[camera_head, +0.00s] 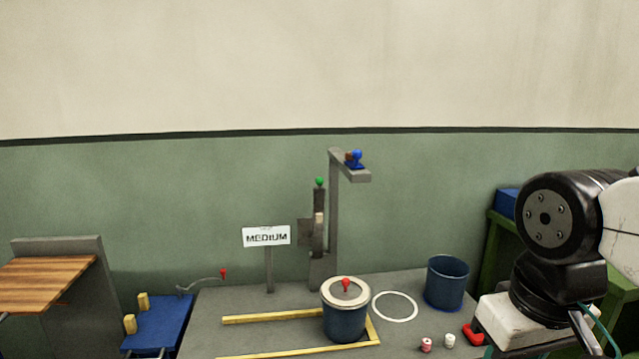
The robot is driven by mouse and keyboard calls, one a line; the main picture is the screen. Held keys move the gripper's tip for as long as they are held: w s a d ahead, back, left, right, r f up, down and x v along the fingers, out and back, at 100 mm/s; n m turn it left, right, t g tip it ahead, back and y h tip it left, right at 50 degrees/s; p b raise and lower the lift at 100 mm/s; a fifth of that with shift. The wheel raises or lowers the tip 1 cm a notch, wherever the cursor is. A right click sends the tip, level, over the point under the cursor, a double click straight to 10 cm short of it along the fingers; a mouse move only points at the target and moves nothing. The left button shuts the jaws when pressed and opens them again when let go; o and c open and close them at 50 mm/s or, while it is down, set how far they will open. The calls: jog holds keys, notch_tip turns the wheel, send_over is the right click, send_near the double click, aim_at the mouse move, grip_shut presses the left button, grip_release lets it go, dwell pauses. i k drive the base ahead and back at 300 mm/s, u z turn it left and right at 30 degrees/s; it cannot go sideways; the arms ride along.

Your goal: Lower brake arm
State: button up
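A grey post (334,225) stands at the back of the grey bench, with a short arm (350,174) sticking out at its top that carries a blue knob (356,157). Beside the post is an upright lever-like part (319,205) with a green knob (319,181) on top. A thin bent rod (200,282) with a red knob (223,272) sticks up at the bench's left edge. I cannot tell for sure which of these is the brake arm. My arm shows at the right; my gripper is out of the picture.
A blue drum (345,322) with a cream lid and red knob stands inside yellow rails (270,318). A white ring (395,306), an open blue bucket (447,284), small spools (426,345) and a red piece (473,334) are to its right. A "MEDIUM" sign (266,236) stands behind.

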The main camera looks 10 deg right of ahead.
aim_at(310, 230)
jog(key=u, duration=0.45)
jog(key=i, duration=1.05)
jog(key=z, duration=0.45)
